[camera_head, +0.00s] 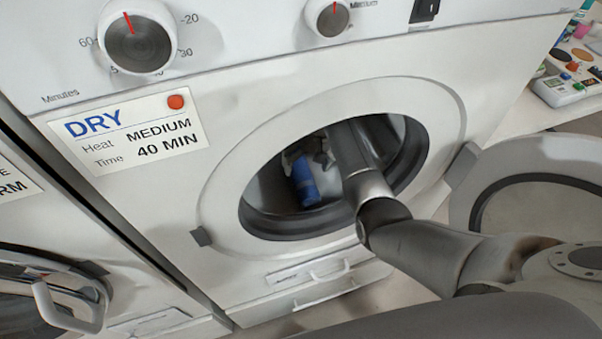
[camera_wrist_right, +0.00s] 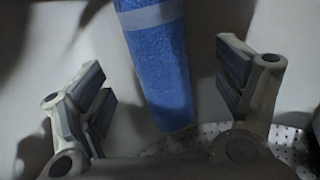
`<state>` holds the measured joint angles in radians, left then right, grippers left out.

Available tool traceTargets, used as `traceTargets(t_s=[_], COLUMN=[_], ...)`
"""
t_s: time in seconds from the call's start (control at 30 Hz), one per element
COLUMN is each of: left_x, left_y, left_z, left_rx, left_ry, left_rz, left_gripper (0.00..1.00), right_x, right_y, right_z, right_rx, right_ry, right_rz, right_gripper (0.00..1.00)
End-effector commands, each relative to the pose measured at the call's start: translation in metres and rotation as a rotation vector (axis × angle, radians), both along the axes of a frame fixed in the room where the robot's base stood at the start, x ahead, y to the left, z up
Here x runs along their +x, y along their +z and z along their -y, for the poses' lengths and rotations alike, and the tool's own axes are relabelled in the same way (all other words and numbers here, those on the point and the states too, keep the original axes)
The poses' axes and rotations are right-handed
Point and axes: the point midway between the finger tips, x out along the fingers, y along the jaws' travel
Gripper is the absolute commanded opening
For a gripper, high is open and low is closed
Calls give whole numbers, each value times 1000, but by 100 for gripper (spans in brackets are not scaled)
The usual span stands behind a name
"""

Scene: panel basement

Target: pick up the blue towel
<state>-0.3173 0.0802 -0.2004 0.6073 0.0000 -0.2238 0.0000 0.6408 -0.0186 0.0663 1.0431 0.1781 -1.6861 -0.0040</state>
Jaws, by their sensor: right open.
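The blue towel (camera_head: 304,180) is rolled up and lies inside the dryer drum (camera_head: 270,188), seen through the round door opening. In the right wrist view the blue towel (camera_wrist_right: 160,65) has a lighter band and reaches down between the fingers; its upper end is cut off by the frame. My right gripper (camera_head: 310,150) is inside the drum beside the towel, with the arm passing through the opening. In the wrist view the right gripper (camera_wrist_right: 168,88) is open, with one finger on each side of the towel and visible gaps. My left gripper is not in view.
The dryer door (camera_head: 535,200) stands open at the right. The opening's dark rim (camera_head: 300,228) surrounds my arm. A second machine with a round door (camera_head: 50,300) stands at the left. A white table (camera_head: 535,105) with small items is at the upper right.

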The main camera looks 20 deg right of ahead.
Motion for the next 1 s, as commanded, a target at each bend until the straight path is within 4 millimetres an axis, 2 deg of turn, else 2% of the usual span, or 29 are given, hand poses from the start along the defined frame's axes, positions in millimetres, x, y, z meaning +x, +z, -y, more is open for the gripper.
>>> traceTargets(t_s=[0.17, 0.4, 0.53, 0.7, 1.0], left_x=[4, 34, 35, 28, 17], left_y=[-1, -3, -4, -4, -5], left_z=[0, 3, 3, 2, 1], left_rx=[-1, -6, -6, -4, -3], left_ry=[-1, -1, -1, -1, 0], left_rz=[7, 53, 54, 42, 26], left_gripper=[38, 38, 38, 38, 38], right_x=[-2, -2, -2, -2, -2], right_y=[-18, -50, -53, -53, -53], right_z=[-3, -9, -10, -10, -10], right_rx=[0, -1, -1, -1, -1], right_ry=[1, -1, 0, 0, 0], right_rz=[-3, -1, 1, 1, 0], right_gripper=[88, 88, 88, 88, 49])
